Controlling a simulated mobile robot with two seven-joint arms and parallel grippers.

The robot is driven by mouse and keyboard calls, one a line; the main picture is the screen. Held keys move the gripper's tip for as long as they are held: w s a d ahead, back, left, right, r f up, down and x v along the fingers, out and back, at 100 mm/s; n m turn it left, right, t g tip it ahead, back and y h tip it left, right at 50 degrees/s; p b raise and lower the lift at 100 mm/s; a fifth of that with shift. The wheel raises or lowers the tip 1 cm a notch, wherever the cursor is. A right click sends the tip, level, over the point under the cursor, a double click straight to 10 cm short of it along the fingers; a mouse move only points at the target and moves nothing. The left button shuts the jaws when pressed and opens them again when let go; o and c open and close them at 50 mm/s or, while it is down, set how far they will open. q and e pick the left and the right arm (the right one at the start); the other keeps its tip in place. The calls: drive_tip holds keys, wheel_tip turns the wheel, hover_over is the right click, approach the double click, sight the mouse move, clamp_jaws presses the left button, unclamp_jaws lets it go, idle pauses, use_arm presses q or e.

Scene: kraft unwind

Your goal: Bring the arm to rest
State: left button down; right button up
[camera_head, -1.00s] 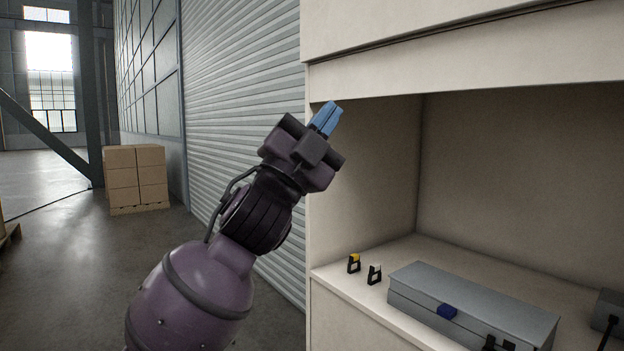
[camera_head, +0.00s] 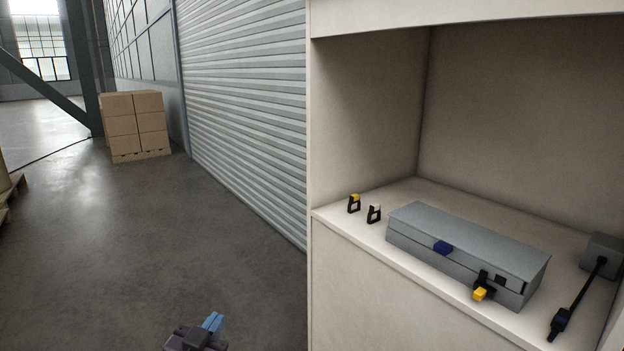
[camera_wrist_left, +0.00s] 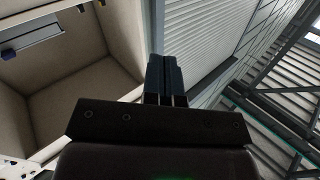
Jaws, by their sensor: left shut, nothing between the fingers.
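My left gripper (camera_head: 212,322) shows at the bottom edge of the head view, low over the floor and left of the cabinet. Its blue fingers are together with nothing between them. Most of the left arm is out of the picture. In the left wrist view the closed dark blue fingers (camera_wrist_left: 165,76) point up, with the cabinet recess on the left and the shutter behind. They touch nothing that I can see. My right gripper is not in view.
A beige cabinet (camera_head: 355,290) holds a grey case (camera_head: 465,240) with a blue latch and a yellow-tipped clip. Two small black clips (camera_head: 374,214) stand beside it. A grey box (camera_head: 603,256) with a cable sits at right. Boxes (camera_head: 135,122) stand far back; the floor between is clear.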

use_arm(q)
drive_tip(key=s+a+f+n+g+y, duration=0.1)
drive_tip(key=s+a+f+g+y, duration=0.1)
drive_tip(key=s+f, duration=0.9)
drive_tip(key=s+a+f+n+g+y, duration=0.2)
drive_tip(key=s+a+f+g, duration=0.2)
drive_tip(key=s+a+f, duration=0.3)
drive_tip(key=s+f, duration=0.5)
drive_tip(key=s, duration=0.3)
drive_tip(key=shift+a+f+n, duration=0.15)
drive_tip(key=shift+n, duration=0.15)
